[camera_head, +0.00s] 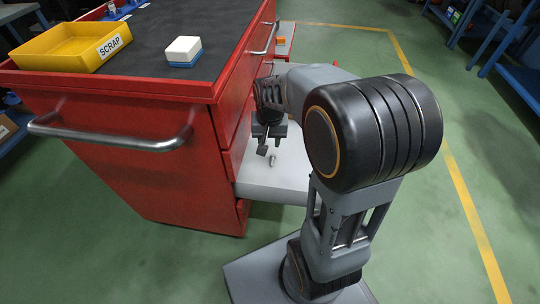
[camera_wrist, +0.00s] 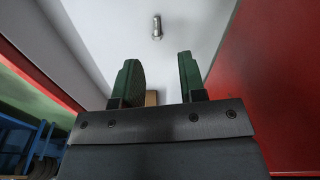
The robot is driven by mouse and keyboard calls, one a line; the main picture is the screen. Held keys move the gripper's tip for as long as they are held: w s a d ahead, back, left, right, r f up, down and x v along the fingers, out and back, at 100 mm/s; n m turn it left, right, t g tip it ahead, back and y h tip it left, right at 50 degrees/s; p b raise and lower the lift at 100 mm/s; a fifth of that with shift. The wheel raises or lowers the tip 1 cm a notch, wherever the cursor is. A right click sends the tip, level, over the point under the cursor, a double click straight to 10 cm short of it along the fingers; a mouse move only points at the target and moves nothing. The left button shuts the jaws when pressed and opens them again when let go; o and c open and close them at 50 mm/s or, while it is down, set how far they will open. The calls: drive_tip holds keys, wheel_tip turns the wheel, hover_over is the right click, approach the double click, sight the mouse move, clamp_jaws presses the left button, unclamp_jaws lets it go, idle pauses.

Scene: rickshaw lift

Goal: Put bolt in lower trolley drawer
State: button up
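The bolt (camera_head: 273,160) is a small silver piece lying on the light grey floor of an open trolley drawer (camera_head: 256,188). In the wrist view the bolt (camera_wrist: 156,27) lies beyond the fingertips, roughly centred between them. The drawer floor also shows in the wrist view (camera_wrist: 105,25). My gripper (camera_head: 265,147) points down over the drawer, close to the bolt. In the wrist view its two green-padded fingers (camera_wrist: 158,68) are apart with nothing held. My arm hides part of the drawer in the head view.
The red trolley (camera_head: 150,190) has a dark top with a yellow SCRAP bin (camera_head: 60,52) and a white-and-blue block (camera_head: 183,50). A metal handle (camera_head: 110,138) sticks out at its near side. An orange item (camera_head: 281,41) is farther back.

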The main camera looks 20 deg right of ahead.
drive_tip(key=s+a+r+n+t, duration=0.1)
drive_tip(key=s+a+n, duration=0.1)
drive_tip(key=s, duration=0.3)
drive_tip(key=s+a+r+n+t, duration=0.1)
drive_tip(key=s+a+r+n, duration=0.1)
drive_tip(key=s, duration=0.3)
drive_tip(key=shift+s+a+r+n, duration=0.25)
drive_tip(key=shift+s+a+n, duration=0.1)
drive_tip(key=shift+a+n, duration=0.1)
drive_tip(key=shift+r, duration=0.1)
